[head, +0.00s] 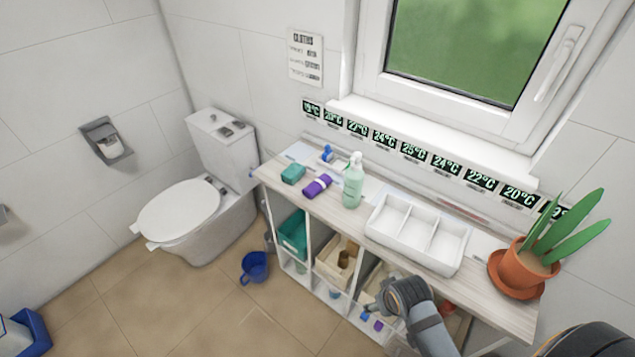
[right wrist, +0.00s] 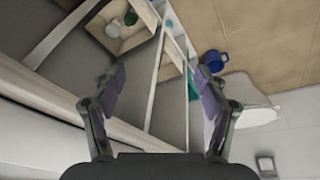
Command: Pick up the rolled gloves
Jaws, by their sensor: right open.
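A purple roll (head: 318,186), which looks like the rolled gloves, lies on the cart's wooden top (head: 345,213) towards its left end. A teal folded bundle (head: 293,173) lies just left of it. My right gripper (head: 371,321) is in front of the cart's open lower compartments, below the top and well to the right of the roll. In the right wrist view my right gripper (right wrist: 158,97) is open, with nothing between its purple-grey fingertips. The roll is not clearly visible in that view. My left gripper is not in view.
Compartments below hold bins, including a teal one (head: 292,236). A blue bucket (head: 254,267) and toilet (head: 190,212) stand left.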

